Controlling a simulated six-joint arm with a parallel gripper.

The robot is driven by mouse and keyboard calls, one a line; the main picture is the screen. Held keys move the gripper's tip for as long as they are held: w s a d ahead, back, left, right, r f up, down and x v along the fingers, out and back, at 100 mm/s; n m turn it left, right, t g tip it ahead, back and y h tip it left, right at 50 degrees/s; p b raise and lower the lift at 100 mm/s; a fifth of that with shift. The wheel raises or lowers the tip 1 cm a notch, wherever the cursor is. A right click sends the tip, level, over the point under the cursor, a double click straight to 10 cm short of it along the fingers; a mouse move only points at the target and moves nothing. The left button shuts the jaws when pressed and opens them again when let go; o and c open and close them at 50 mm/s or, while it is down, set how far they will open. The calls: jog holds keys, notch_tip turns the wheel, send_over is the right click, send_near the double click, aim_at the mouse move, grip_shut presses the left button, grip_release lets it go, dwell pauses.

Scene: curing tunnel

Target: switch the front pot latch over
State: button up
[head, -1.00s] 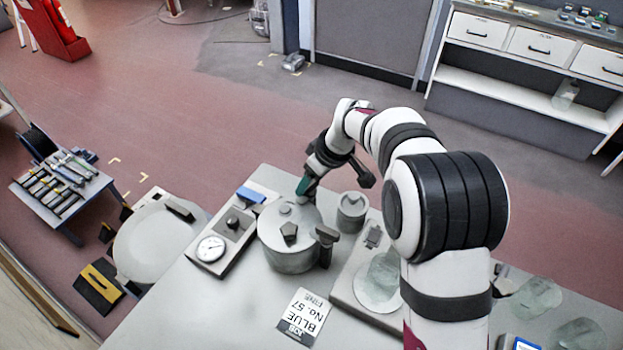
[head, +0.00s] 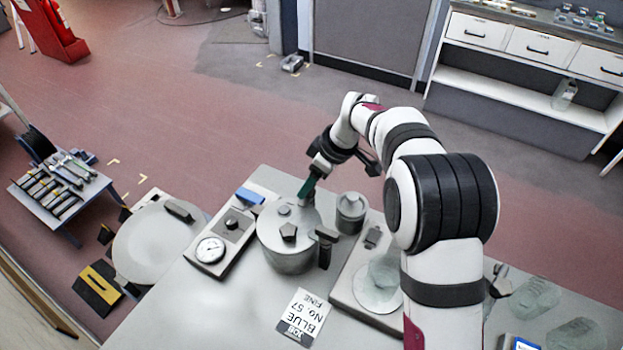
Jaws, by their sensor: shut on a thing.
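The grey metal pot (head: 287,258) stands on the light table, its round lid on top. My gripper (head: 304,195) reaches down from the upper right to the far right rim of the lid. Its green-tipped jaws are shut on a small part at that rim, taken to be the front pot latch. The fingers hide this part, so I cannot tell its position.
A small lidded canister (head: 351,212) stands close on the right. A label card (head: 303,317) lies in front. The table's front left is clear.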

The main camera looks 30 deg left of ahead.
jog(key=o, duration=1.4)
jog(key=v, duration=1.5)
jog(key=shift+d+r, duration=0.25)
jog(key=shift+r, duration=0.1)
jog(key=s+d+m+h, duration=0.2)
jog(key=s+d+m, duration=1.3)
jog(key=d, duration=0.4)
jog(key=s+d+f+m, duration=0.2)
jog(key=s+m, duration=0.1)
jog(key=s, duration=0.1)
jog(key=s+d+f+m, duration=0.2)
jog(key=s+m, duration=0.1)
jog(key=s, duration=0.1)
jog(key=s+d+f+m, duration=0.2)
jog(key=s, duration=0.3)
jog(key=shift+f+m+h, duration=0.3)
jog(key=shift+f+m, duration=0.05)
jog(key=shift+m, duration=0.05)
